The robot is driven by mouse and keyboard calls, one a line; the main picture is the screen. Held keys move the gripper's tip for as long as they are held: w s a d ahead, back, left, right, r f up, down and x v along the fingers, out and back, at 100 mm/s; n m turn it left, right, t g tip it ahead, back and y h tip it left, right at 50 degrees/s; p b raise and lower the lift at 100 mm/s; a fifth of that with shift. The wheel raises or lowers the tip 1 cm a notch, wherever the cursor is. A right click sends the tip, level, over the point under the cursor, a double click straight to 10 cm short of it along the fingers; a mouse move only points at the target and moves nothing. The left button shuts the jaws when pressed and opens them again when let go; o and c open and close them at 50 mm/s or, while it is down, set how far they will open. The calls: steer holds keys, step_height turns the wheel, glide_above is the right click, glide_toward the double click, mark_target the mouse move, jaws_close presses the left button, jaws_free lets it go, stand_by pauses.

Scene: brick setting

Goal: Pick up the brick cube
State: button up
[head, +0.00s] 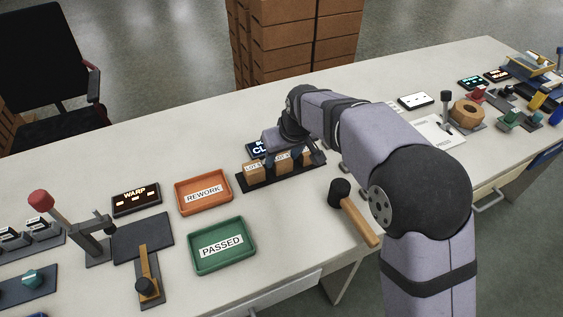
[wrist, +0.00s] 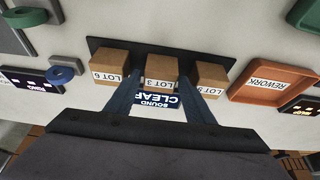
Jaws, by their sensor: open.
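Three tan brick cubes stand in a row on a black tray (wrist: 130,44). In the wrist view the "LOT 6" cube (wrist: 108,64) is on the left and the "LOT 3" cube (wrist: 160,66) in the middle. The right cube (wrist: 211,76) has a label partly hidden by a finger. My gripper (wrist: 160,78) is open, its two fingers reaching toward the middle cube, one on each side in the picture. I cannot tell whether they touch it. In the head view my gripper (head: 296,157) is over the row and partly hides the cubes; the left cube (head: 254,173) shows clearly.
A "CLEAR" sign (wrist: 158,100) shows between my fingers. An orange "REWORK" tray (head: 204,192) and a green "PASSED" tray (head: 222,246) lie left of the cubes. A mallet (head: 352,212) lies nearer the table's front edge. Bare table separates the black tray from the trays.

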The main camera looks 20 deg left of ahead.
mark_target(281, 157)
steer(key=shift+x, duration=1.05)
steer(key=c, duration=0.9)
steer(key=shift+o, duration=0.2)
step_height(281, 157, up, 10)
steer(key=shift+r+p, duration=0.1)
steer(key=shift+p, duration=0.35)
